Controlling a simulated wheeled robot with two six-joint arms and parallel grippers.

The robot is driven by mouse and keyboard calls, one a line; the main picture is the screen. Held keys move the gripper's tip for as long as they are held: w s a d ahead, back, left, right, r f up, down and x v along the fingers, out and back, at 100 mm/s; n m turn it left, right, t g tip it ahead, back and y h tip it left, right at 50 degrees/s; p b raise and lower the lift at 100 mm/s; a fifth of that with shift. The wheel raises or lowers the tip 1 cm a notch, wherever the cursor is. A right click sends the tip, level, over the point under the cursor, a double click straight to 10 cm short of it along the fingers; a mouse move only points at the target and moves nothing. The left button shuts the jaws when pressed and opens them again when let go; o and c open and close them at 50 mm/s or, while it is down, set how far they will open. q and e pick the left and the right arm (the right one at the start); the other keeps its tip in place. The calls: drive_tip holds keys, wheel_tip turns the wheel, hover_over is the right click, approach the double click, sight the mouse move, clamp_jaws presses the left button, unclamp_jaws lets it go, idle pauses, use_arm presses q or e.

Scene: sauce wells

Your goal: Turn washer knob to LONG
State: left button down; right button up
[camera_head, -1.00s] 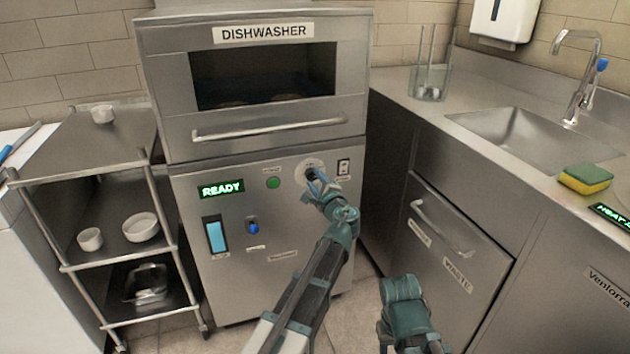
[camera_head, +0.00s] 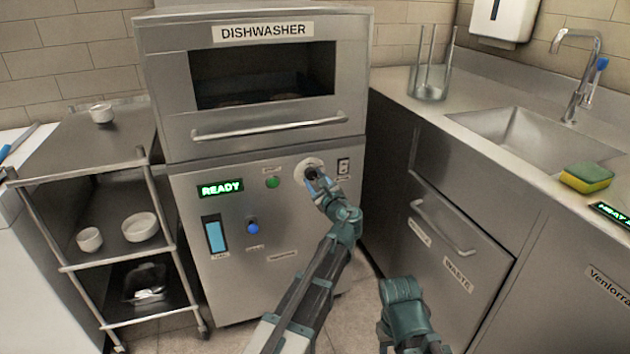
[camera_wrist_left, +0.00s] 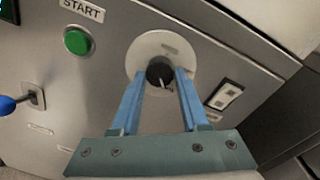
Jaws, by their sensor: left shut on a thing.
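The dishwasher (camera_head: 255,215) has a black knob (camera_wrist_left: 159,73) on a round pale dial plate (camera_wrist_left: 143,46) at the upper right of its control panel. In the left wrist view a light pointer mark on the knob points downward; the dial's lettering is too small to read. My left gripper (camera_head: 311,174) is at the knob, and its two blue fingers (camera_wrist_left: 160,84) are closed on the knob's sides. In the head view the gripper hides much of the knob. My right arm shows at the bottom right, but its fingertips are not clearly visible.
A green START button (camera_wrist_left: 77,41) is left of the dial, and a rocker switch (camera_wrist_left: 225,95) is to its right. A blue-tipped lever (camera_head: 252,227) and a lit READY display (camera_head: 221,188) are on the panel. A steel cart (camera_head: 95,150) stands left; the sink counter is right.

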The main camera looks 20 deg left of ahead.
idle(0.5)
use_arm(q)
drive_tip(key=shift+c, duration=2)
unclamp_jaws()
